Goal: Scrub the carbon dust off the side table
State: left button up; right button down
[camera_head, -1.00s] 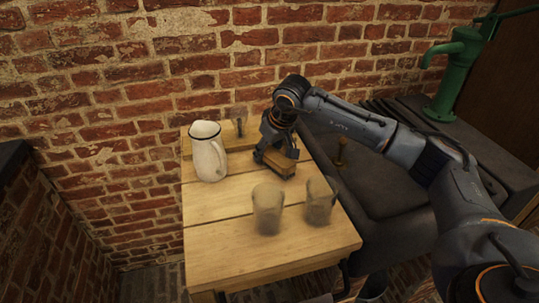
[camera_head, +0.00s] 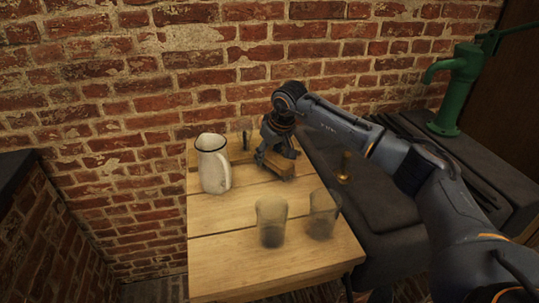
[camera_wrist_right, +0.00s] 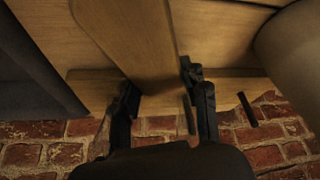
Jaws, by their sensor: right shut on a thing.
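The wooden side table (camera_head: 220,265) stands against the brick wall, with its bare planks showing. My right gripper (camera_head: 277,152) reaches over its back right part, pointing down, shut on a wooden scrubbing block (camera_head: 279,167). The block is low over or on the tabletop; contact cannot be told. In the right wrist view the fingers (camera_wrist_right: 163,98) straddle the long wooden block (camera_wrist_right: 135,42). No carbon dust stands out clearly on the planks. My left gripper is not in view.
A white enamel pitcher (camera_head: 213,165) stands left of the block. Two cloudy glass jars (camera_head: 271,222) (camera_head: 322,214) stand toward the front right. A thin dark rod (camera_head: 246,141) is upright behind. A dark sink (camera_head: 395,185) with a green pump (camera_head: 458,85) adjoins at right. The front left planks are clear.

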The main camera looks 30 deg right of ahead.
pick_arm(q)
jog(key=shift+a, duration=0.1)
pick_arm(e)
jog(key=shift+w+d+r, duration=0.2)
jog(key=shift+w+r, duration=0.05)
jog(key=shift+w, duration=0.1)
jog(key=shift+w+r+p, duration=0.25)
jog(key=shift+r+p, duration=0.4)
jog(key=shift+r, duration=0.15)
jog(key=shift+w+r+p, duration=0.2)
jog(key=shift+r+p, duration=0.4)
jog(key=shift+r, duration=0.2)
notch_tip(320, 180, up, 2)
jog(key=shift+p, duration=0.85)
jog(key=shift+s+r, duration=0.1)
jog(key=shift+r, duration=0.05)
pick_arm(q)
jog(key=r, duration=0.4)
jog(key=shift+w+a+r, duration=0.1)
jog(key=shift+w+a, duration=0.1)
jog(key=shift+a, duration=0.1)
pick_arm(e)
jog(key=shift+s, duration=0.1)
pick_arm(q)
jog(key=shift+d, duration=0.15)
